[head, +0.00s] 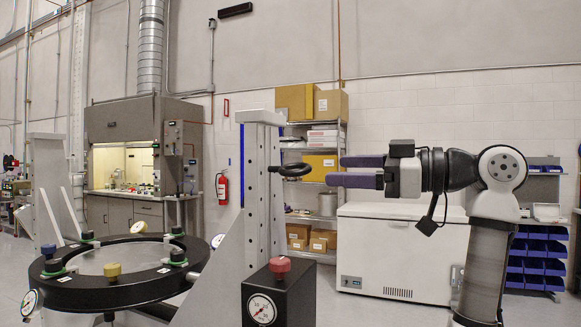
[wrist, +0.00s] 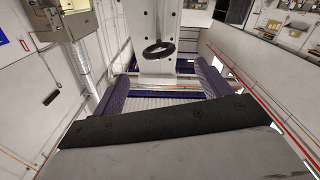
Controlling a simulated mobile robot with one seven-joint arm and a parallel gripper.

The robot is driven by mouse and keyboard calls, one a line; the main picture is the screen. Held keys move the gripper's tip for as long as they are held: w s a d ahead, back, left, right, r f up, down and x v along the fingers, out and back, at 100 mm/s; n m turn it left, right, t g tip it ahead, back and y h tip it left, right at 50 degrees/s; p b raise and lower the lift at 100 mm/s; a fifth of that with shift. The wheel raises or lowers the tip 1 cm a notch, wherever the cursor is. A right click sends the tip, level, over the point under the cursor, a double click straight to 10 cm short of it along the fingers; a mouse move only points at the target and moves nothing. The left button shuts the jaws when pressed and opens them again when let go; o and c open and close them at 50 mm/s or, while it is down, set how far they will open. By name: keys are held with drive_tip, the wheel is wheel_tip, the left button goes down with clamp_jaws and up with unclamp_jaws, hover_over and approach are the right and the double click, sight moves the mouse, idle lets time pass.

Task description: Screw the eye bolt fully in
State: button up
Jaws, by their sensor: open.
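The eye bolt (head: 290,170) is a black ring on a short shank, set in the side of a tall grey post (head: 258,190). Its ring lies roughly flat and stands out from the post. It also shows in the wrist view (wrist: 158,51), ahead of the fingers near the top middle. My gripper (head: 342,170) is to the right of the ring in the head view, about level with it, with a gap between. Its two purple fingers are apart with nothing between them; they also frame the wrist view (wrist: 164,78). How deep the thread sits is not clear.
A black ring-shaped mirror fixture (head: 115,285) with coloured knobs stands at the lower left. A dark box with a gauge and red knob (head: 279,290) stands below the eye bolt. Shelves with cartons (head: 318,180) and a white chest freezer (head: 400,250) stand behind.

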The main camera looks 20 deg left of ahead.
sight(290, 166)
drive_tip(key=a, duration=0.3)
drive_tip(key=a+p, duration=0.1)
drive_tip(key=a, duration=0.6)
drive_tip(key=shift+w+a+p, duration=0.3)
drive_tip(key=shift+a+p, duration=0.05)
drive_tip(key=shift+p, duration=0.05)
drive_tip(key=c, duration=1)
drive_tip(key=shift+m, duration=0.4)
